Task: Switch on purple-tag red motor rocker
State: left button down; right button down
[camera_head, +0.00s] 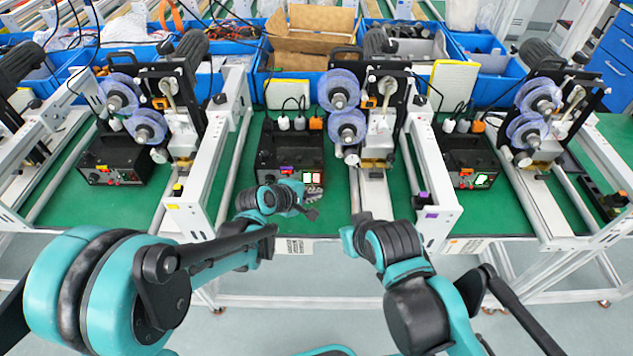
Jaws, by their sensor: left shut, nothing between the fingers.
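The middle black control box (268,150) carries a purple tag (287,170) on its front face. Beside the tag is a small lit panel (313,178) with red and white on it; the red motor rocker is too small to make out for certain. My left gripper (313,213) is shut and empty, low in front of this box and close to the table's front edge. I cannot tell whether it touches the box. My right arm reaches up at the centre right; its fingers are not clear. Another purple tag (432,215) is on the white frame post to the right.
Similar boxes stand left (115,160), with a yellow tag, and right (468,155), with an orange tag. White frame rails (215,160) and spool machines (347,128) flank the middle box. Blue bins (240,55) line the back. Bare green mat (335,205) lies in front.

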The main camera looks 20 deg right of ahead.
pick_arm(q)
jog(key=shift+s+a+r, duration=0.1)
jog(key=shift+s+a, duration=0.1)
jog(key=shift+s, duration=0.4)
jog(key=shift+s+a+r, duration=0.1)
jog(key=shift+s+a, duration=0.05)
jog(key=shift+s, duration=0.5)
jog(key=shift+s+a+r, duration=0.1)
jog(key=shift+s+a, duration=0.1)
jog(key=shift+s, duration=0.4)
jog(key=s+a+r+m+y, duration=0.2)
jog(key=s+a, duration=0.3)
jog(key=a, duration=0.5)
jog(key=s+a+r+m+t+y, duration=0.1)
jog(key=s+a+r+m+y, duration=0.2)
jog(key=a, duration=0.8)
jog(key=s+a+r+m+y, duration=0.2)
jog(key=s+a+m+y, duration=0.1)
jog(key=s+a, duration=0.4)
jog(key=a+m, duration=0.1)
jog(key=a, duration=0.2)
jog(key=shift+a+r+m, duration=0.35)
jog(key=shift+a+m, duration=0.05)
